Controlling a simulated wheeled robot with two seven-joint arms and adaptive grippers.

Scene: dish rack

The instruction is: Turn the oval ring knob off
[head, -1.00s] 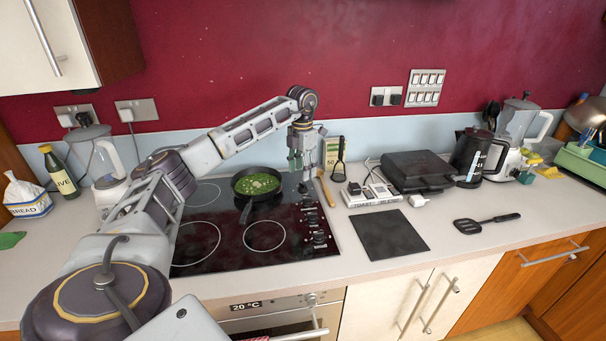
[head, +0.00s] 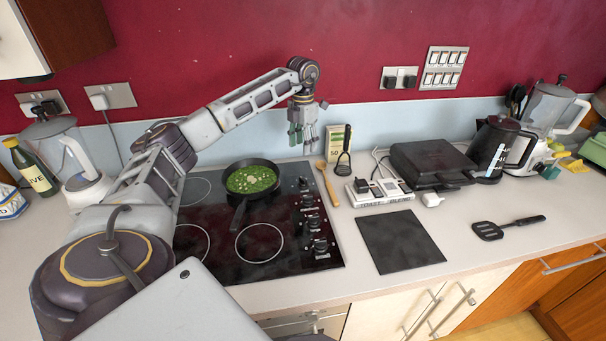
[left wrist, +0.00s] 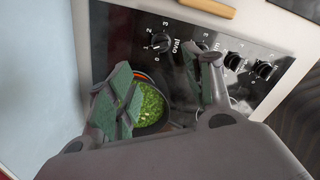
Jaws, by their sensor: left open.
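The oval ring knob is the black dial beside the "oval" label (left wrist: 160,42) in the left wrist view, with numbers around it. In the head view it appears to be the rearmost knob (head: 304,183) on the hob's right side. My left gripper (head: 302,138) is open and empty, raised above the back right of the hob, apart from the knobs. Its fingers (left wrist: 160,88) show in the wrist view; the right-hand finger partly hides the second knob. The knob's exact setting is too small to read surely. My right gripper is not in view.
A pan of green food (head: 250,180) sits on a rear ring, with an orange glow (left wrist: 143,75) beside it. A wooden spoon (head: 328,183) lies right of the knobs. The black hob (head: 215,265) has free space in front. A wall is close behind.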

